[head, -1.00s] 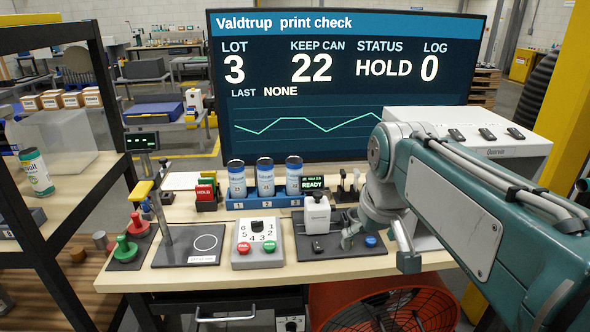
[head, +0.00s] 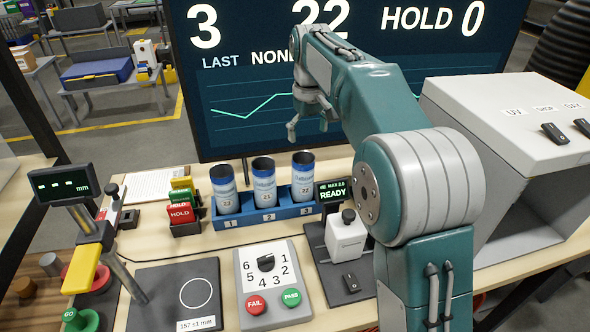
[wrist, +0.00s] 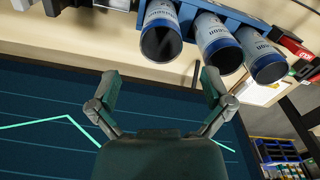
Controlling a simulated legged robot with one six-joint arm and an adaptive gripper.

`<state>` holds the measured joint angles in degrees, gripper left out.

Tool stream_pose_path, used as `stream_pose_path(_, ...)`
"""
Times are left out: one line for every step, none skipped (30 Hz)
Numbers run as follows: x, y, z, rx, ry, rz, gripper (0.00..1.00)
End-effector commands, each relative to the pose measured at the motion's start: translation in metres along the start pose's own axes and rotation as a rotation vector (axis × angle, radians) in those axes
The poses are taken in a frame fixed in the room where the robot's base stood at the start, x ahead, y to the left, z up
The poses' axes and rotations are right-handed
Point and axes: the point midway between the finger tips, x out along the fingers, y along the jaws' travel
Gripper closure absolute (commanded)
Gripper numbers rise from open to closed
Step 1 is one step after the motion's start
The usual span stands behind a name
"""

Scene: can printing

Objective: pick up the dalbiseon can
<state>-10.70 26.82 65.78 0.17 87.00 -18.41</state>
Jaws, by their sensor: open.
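Three white cans with blue bands and dark open tops stand upright in a blue rack (head: 245,218): the left can (head: 224,192) in slot 1, the middle can (head: 264,186) in slot 2, the right can (head: 303,180) in slot 3. My gripper (head: 308,128) is open and empty, above and behind slot 3, in front of the screen. In the upside-down wrist view, my open fingers (wrist: 160,76) are apart from the cans, the nearest being the slot 3 can (wrist: 161,36).
The large screen (head: 230,105) stands close behind the rack. A READY display (head: 332,192) and a white stamp device (head: 346,235) are right of it. Red and green card holders (head: 182,212) stand left. A numbered button box (head: 266,280) and a circle-marked pad (head: 175,290) lie in front.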

Motion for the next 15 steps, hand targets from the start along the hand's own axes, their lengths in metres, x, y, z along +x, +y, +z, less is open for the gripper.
stream_pose_path(0.002, 0.000, -0.002, -0.004, -0.003, -0.001, 0.00)
stream_pose_path(0.002, 0.000, -0.003, -0.006, -0.004, -0.002, 0.00)
stream_pose_path(0.003, 0.000, -0.004, -0.007, -0.005, -0.002, 0.00)
stream_pose_path(0.005, 0.000, -0.004, -0.007, -0.006, -0.003, 0.00)
stream_pose_path(0.008, 0.000, -0.004, -0.008, -0.007, -0.003, 0.00)
stream_pose_path(0.013, 0.000, -0.004, -0.007, -0.008, -0.003, 0.00)
stream_pose_path(0.018, 0.000, -0.004, -0.007, -0.009, -0.003, 0.00)
stream_pose_path(0.023, -0.001, -0.004, -0.007, -0.009, -0.003, 0.00)
stream_pose_path(0.030, -0.001, -0.004, -0.007, -0.010, -0.003, 0.00)
stream_pose_path(0.036, -0.002, -0.004, -0.007, -0.010, -0.003, 0.00)
stream_pose_path(0.041, -0.002, -0.005, -0.007, -0.010, -0.002, 0.00)
stream_pose_path(0.046, -0.003, -0.005, -0.007, -0.010, -0.001, 0.00)
stream_pose_path(0.050, -0.003, -0.006, -0.007, -0.010, -0.001, 0.00)
stream_pose_path(0.053, -0.004, -0.006, -0.007, -0.010, 0.000, 0.00)
stream_pose_path(0.056, -0.004, -0.006, -0.007, -0.009, 0.000, 0.00)
